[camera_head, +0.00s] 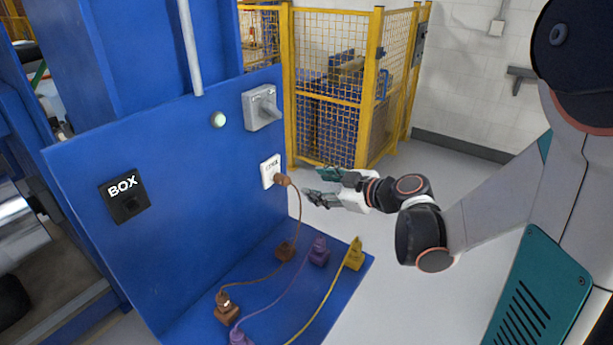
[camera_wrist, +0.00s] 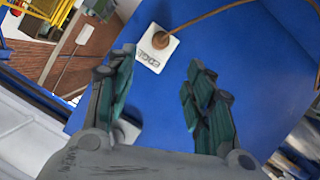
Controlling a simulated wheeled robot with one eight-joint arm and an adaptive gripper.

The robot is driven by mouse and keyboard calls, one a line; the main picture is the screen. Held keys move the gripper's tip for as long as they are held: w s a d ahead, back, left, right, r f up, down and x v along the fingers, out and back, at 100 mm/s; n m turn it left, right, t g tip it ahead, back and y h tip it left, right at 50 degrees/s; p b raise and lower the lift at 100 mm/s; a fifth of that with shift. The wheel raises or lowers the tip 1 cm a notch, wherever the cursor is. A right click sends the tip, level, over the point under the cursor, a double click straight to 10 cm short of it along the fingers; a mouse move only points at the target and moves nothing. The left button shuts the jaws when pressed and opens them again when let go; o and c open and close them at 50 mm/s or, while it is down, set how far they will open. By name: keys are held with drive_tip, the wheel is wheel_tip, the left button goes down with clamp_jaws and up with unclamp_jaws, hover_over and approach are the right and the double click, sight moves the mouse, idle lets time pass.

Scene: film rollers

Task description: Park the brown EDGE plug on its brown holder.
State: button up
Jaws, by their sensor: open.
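The brown EDGE plug (camera_head: 281,180) sits in the white EDGE socket (camera_head: 268,168) on the upright blue panel, its brown cable hanging down. In the wrist view the plug (camera_wrist: 160,40) is seated on the white EDGE plate (camera_wrist: 150,55), just beyond my fingertips. My gripper (camera_head: 318,186) is open and empty, to the right of the plug and apart from it. In the wrist view the gripper (camera_wrist: 161,65) has its fingers spread, with blue panel between them. A brown block (camera_head: 285,252), apparently the holder, stands on the blue base below the socket. Another brown block (camera_head: 226,312) stands nearer, at the cable.
A purple block (camera_head: 319,251) and a yellow block (camera_head: 354,254) with cables stand right of the brown one. A grey switch (camera_head: 262,107) projects above the socket. A BOX unit (camera_head: 125,196) is on the panel's left. A yellow mesh fence (camera_head: 335,100) stands behind.

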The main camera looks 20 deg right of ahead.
sight(289, 181)
drive_tip(key=b+x, duration=0.3)
drive_tip(key=x, duration=1)
drive_tip(key=shift+w+a+b, duration=0.15)
drive_tip(key=shift+w+b, duration=0.15)
drive_tip(key=shift+b, duration=0.1)
drive_tip(key=shift+c, duration=0.6)
drive_tip(key=c, duration=1)
drive_tip(key=shift+s+f, duration=0.1)
drive_tip(key=shift+s, duration=0.05)
drive_tip(key=shift+s+d, duration=0.3)
drive_tip(key=shift+d, duration=0.05)
drive_tip(key=shift+s+d, duration=0.55)
drive_tip(key=shift+s, duration=0.25)
drive_tip(key=shift+s+d, duration=0.6)
drive_tip(key=shift+s, duration=0.2)
